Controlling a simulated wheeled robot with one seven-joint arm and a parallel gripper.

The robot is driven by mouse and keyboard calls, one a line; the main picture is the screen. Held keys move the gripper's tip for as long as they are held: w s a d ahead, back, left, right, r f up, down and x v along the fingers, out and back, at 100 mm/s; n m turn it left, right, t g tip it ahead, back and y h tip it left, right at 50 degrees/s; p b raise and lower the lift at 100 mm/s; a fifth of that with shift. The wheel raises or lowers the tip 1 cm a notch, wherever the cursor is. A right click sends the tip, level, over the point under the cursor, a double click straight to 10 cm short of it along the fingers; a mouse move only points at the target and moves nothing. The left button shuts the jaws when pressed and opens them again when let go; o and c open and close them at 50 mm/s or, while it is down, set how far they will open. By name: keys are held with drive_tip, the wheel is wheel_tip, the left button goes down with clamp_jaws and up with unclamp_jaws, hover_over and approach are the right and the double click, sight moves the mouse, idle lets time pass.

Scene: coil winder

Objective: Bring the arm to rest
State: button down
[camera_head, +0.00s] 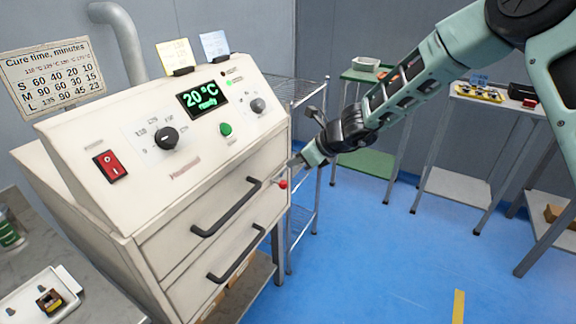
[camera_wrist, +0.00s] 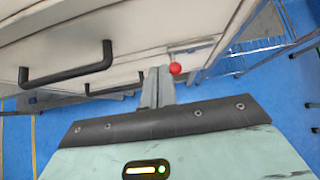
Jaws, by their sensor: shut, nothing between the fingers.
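My gripper (camera_head: 297,161) is at the end of my green arm, which reaches in from the upper right. It is shut and empty. Its fingertips are close to the right end of the oven's front, near a small red knob (camera_head: 282,184). In the wrist view the shut fingers (camera_wrist: 158,86) point at the oven front, just left of the red knob (camera_wrist: 175,68). I cannot tell whether they touch it. The white oven (camera_head: 190,150) has two drawers with dark handles, both seemingly shut. Its display reads 20 °C ready.
A wire rack (camera_head: 305,190) stands right of the oven. A green-topped table (camera_head: 362,76) and a table with yellow parts (camera_head: 480,92) stand behind. A bench at lower left bears a white tray (camera_head: 20,303) with a small coil (camera_head: 49,301). Blue floor (camera_head: 380,270) in front is clear.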

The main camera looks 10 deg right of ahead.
drive_tip(key=v, duration=0.6)
drive_tip(key=s+a+r+n+g+p, duration=0.1)
drive_tip(key=s+a+r+n+g, duration=0.2)
drive_tip(key=s+n, duration=0.6)
drive_tip(key=s+a+r+n+g, duration=0.25)
drive_tip(key=s+a+n, duration=0.35)
drive_tip(key=s, duration=0.5)
drive_tip(key=s+d+r+n+h, duration=0.1)
drive_tip(key=s+d+n+h, duration=0.2)
drive_tip(key=s+n, duration=0.6)
drive_tip(key=s+d+r+n+h+p, duration=0.1)
drive_tip(key=s+d+n+h, duration=0.3)
drive_tip(key=s+d+n, duration=0.4)
drive_tip(key=shift+s+r+n, duration=0.2)
drive_tip(key=shift+s+n, duration=0.2)
drive_tip(key=shift+s, duration=0.35)
